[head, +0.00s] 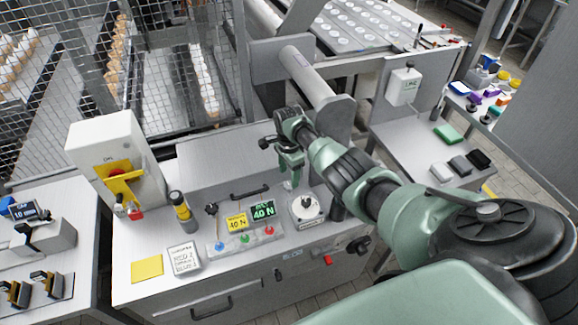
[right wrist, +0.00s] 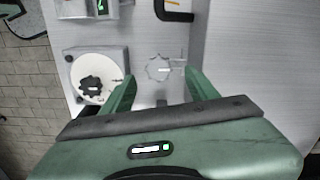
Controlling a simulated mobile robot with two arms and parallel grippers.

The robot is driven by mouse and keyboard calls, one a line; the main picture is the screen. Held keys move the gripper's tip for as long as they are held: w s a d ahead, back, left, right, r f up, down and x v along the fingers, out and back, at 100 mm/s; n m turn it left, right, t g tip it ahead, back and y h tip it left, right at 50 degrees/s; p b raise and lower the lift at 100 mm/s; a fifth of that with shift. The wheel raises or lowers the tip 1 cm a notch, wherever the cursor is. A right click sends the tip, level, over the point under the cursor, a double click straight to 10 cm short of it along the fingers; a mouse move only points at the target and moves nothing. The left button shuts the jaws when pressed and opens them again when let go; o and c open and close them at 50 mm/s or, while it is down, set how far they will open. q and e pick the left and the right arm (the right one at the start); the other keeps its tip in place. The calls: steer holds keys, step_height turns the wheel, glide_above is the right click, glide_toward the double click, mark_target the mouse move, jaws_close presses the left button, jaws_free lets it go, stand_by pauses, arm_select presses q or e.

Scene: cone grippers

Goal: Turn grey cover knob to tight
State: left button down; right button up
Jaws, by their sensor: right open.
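The grey cover knob (right wrist: 158,68) shows in the right wrist view as a lobed grey knob on a pale grey surface, with a small light mark beside its centre. My right gripper (right wrist: 160,88) is open, with one finger on each side of the knob's near side. In the head view my right gripper (head: 290,176) points down over the bench, and the knob is mostly hidden there. My left gripper is not in view.
A white dial box (head: 305,211) with a black knob (right wrist: 91,85) stands close beside the right gripper.

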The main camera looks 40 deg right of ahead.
mark_target(289, 185)
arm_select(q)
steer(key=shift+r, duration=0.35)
arm_select(e)
steer(key=shift+s+d+r, duration=0.1)
steer(key=shift+r, duration=1.75)
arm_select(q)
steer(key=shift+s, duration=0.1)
arm_select(e)
steer(key=shift+s+f, duration=0.1)
